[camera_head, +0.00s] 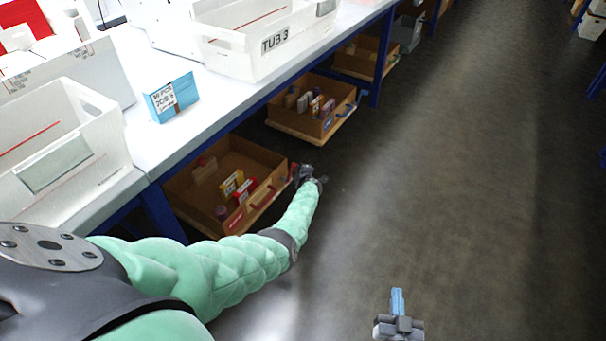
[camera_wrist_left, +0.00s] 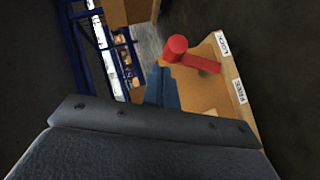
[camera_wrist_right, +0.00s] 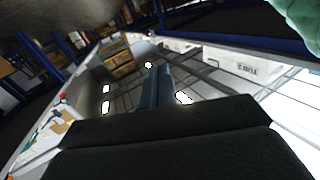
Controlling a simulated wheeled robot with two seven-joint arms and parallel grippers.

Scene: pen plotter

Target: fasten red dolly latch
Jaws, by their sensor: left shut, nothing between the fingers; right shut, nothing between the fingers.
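The red latch (camera_wrist_left: 200,62), a bar with a round red knob, sits on the tan dolly edge in the left wrist view. White labels reading LOCK (camera_wrist_left: 222,43) and FREE (camera_wrist_left: 239,91) are beside it. The bar's right end lies between the two labels. My left gripper (camera_wrist_left: 163,88) is shut and empty, its blue fingertips just below the knob; I cannot tell whether they touch. In the head view my left gripper (camera_head: 302,172) is at the front right corner of the near dolly's box (camera_head: 225,152). My right gripper (camera_head: 397,300) is shut and empty over open floor.
A blue-framed white bench (camera_head: 150,150) stands above the dollies. A second dolly box (camera_head: 300,128) with a blue handle is farther back. TUB 3 (camera_head: 262,55) and a blue carton (camera_head: 172,97) are on the bench. The aisle floor to the right is clear.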

